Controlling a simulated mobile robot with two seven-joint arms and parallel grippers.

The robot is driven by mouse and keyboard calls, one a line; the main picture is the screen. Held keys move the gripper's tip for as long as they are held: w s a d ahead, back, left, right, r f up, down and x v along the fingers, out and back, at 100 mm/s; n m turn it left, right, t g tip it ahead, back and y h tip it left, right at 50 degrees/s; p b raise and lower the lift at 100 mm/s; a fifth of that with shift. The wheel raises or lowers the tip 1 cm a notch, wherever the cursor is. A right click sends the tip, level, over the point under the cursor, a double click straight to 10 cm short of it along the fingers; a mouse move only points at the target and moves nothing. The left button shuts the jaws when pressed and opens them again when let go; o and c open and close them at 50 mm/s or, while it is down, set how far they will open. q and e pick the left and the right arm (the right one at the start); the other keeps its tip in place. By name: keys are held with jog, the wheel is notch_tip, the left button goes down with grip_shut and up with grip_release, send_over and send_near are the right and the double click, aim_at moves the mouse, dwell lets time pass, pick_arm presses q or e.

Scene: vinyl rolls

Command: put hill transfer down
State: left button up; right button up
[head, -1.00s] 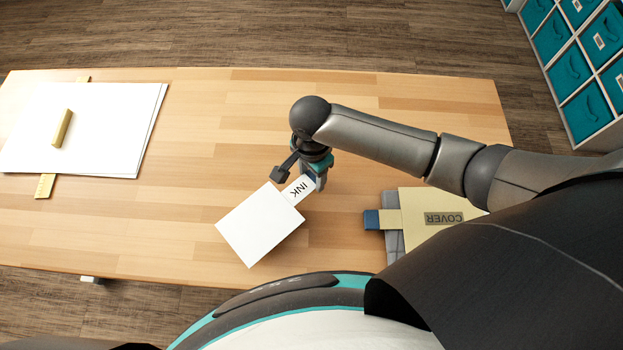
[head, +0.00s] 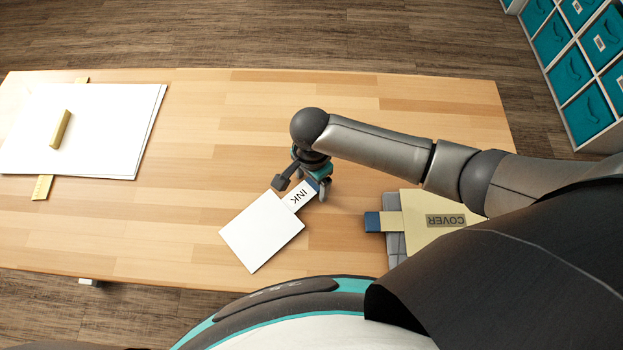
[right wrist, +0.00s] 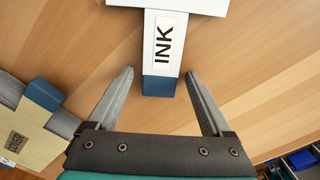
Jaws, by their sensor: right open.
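A white square sheet (head: 262,232) with a white tab marked INK (head: 299,195) is at the middle front of the wooden table; no label on it reads hill. It looks flat on the table, though contact is hard to tell. The right wrist view shows the tab (right wrist: 164,42) with its dark blue end (right wrist: 159,86). My right gripper (head: 321,190) is at the tab end. Its fingers (right wrist: 160,75) are open, one on each side of the blue end, with gaps on both sides. My left gripper is not in view.
A yellow COVER piece (head: 425,212) with a blue-ended tab lies on grey material to the right. Large white sheets (head: 110,125) with a yellow bar (head: 61,128) on top lie at the left. The table middle (head: 220,130) is clear. Teal drawers (head: 570,70) stand beyond the table.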

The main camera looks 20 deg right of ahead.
jog(key=shift+r, duration=0.1)
notch_tip(320, 180, up, 12)
jog(key=p, duration=0.3)
jog(key=shift+p, duration=0.35)
